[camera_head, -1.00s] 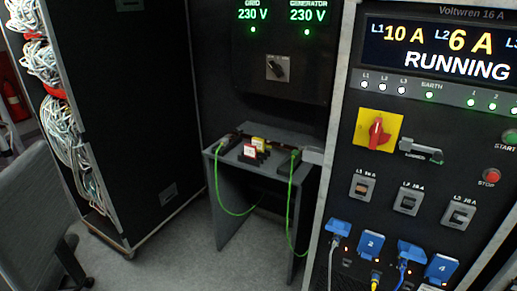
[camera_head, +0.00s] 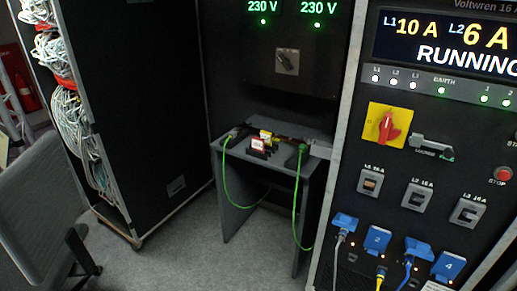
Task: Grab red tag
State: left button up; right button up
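A small red-and-white tag (camera_head: 258,144) stands on the small grey table (camera_head: 233,167) in the middle of the head view. A yellow tag (camera_head: 266,134) is right behind it. Both appear to sit in or beside a dark holder. I cannot read the print on the tags. Neither of my grippers shows in this view.
Green cables (camera_head: 296,200) hang from the table's front. A power panel (camera_head: 430,150) with a red rotary switch (camera_head: 389,126) and blue plugs (camera_head: 377,238) stands at right. A black rack (camera_head: 150,90) with cable bundles and a grey chair (camera_head: 45,200) are at left. Floor before the table is clear.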

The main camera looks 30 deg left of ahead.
aim_at(257, 144)
jog(key=i+j+u, duration=0.15)
jog(key=i+j, duration=0.3)
jog(key=j, duration=0.25)
jog(key=i+j+u, duration=0.15)
jog(key=i+j, duration=0.35)
jog(key=j, duration=0.1)
